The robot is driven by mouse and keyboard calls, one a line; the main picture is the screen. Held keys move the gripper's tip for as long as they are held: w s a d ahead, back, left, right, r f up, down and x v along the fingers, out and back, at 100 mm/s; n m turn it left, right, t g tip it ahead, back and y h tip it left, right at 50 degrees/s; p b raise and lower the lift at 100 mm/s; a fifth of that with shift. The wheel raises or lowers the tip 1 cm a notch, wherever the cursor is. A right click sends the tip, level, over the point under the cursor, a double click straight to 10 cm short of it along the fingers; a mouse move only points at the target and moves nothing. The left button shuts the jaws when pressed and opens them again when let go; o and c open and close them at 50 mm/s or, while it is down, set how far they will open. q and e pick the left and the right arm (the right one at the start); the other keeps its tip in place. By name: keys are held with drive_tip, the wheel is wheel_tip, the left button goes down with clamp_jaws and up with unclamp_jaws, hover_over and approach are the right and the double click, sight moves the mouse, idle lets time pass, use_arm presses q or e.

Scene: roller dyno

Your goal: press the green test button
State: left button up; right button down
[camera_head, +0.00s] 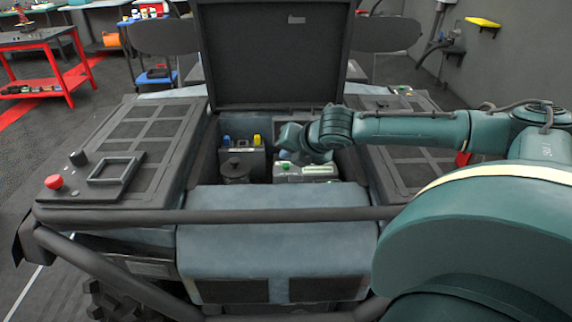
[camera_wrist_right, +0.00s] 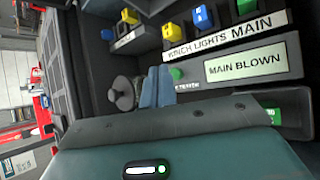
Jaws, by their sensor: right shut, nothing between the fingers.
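The green test button (camera_wrist_right: 177,73) shows in the wrist view, beside a pale display (camera_wrist_right: 246,64) that reads "MAIN BLOWN". In the head view a small green spot (camera_head: 286,165) shows on a pale-topped unit (camera_head: 318,171) in the open bay. My right gripper (camera_wrist_right: 159,72) is shut and empty, its two blue fingers together. Its tips are just left of the green button in the wrist view; I cannot tell whether they touch it. In the head view my right gripper (camera_head: 284,155) reaches into the bay over the unit. My left gripper is out of view.
Yellow (camera_wrist_right: 172,33) and blue (camera_wrist_right: 202,17) blocks stand behind a label reading "WINCH LIGHTS MAIN". A dark round knob (camera_wrist_right: 124,93) is left of the fingers. The raised lid (camera_head: 270,55) stands behind the bay; a bar (camera_head: 200,215) crosses in front.

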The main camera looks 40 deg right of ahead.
drive_tip(key=shift+f, duration=0.1)
idle(0.3)
drive_tip(key=shift+f+p, duration=0.3)
drive_tip(key=shift+f, duration=0.55)
idle(0.6)
idle(0.3)
drive_tip(key=shift+r+p, duration=0.95)
drive_tip(key=shift+p, duration=0.4)
